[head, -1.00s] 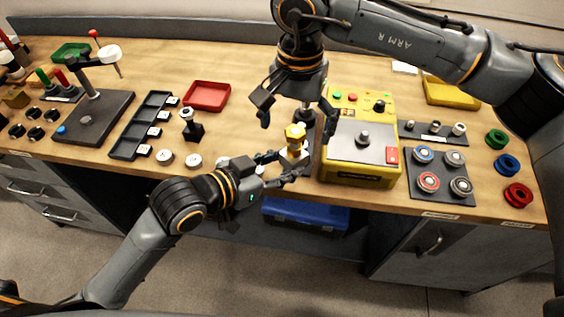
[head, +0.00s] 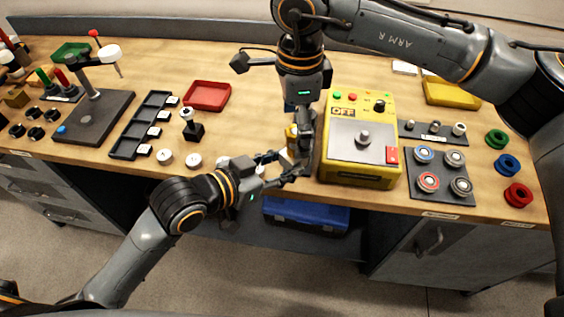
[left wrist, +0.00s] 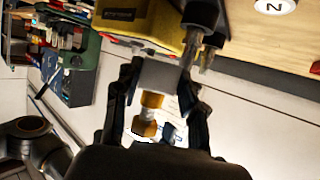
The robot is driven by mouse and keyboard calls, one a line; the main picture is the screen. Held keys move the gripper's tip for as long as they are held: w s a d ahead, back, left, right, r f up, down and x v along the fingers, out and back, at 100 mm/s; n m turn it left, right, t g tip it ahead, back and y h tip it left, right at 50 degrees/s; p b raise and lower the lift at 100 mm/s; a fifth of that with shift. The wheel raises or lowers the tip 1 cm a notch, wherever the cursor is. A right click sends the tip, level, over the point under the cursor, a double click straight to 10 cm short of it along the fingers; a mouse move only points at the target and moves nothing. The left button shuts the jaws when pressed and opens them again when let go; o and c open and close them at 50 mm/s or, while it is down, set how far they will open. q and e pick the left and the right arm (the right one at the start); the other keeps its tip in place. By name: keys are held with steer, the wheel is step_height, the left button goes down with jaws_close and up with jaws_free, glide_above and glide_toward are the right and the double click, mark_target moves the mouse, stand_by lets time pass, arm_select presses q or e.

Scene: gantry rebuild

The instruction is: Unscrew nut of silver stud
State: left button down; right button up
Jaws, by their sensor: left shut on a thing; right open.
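A gold hex-shaped piece (head: 291,137) stands above my left gripper (head: 283,168) in the head view, mostly hidden behind my right gripper (head: 303,133). My left gripper is shut on a grey block (left wrist: 160,73) that carries gold parts (left wrist: 150,102), seen between its fingers in the left wrist view. My right gripper is open and points down at the gold piece, its fingers seen nearly edge-on. I cannot tell whether they touch it. The silver thread of the stud is not clearly visible. A separate silver-topped stud on a black base (head: 192,126) stands further left.
A yellow control box (head: 360,172) stands close to the right of the grippers. A black sectioned tray (head: 128,142) and a red tray (head: 207,96) lie to the left. A mat with several rings (head: 440,187) lies right. The back middle of the bench is clear.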

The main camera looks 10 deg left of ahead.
steer(key=m, duration=1.1)
steer(key=shift+m, duration=0.4)
jaws_close()
steer(key=n, duration=0.6)
steer(key=shift+n, duration=0.4)
steer(key=n, duration=0.5)
steer(key=shift+n, duration=0.4)
steer(key=n, duration=0.5)
steer(key=shift+n, duration=0.3)
steer(key=n, duration=0.6)
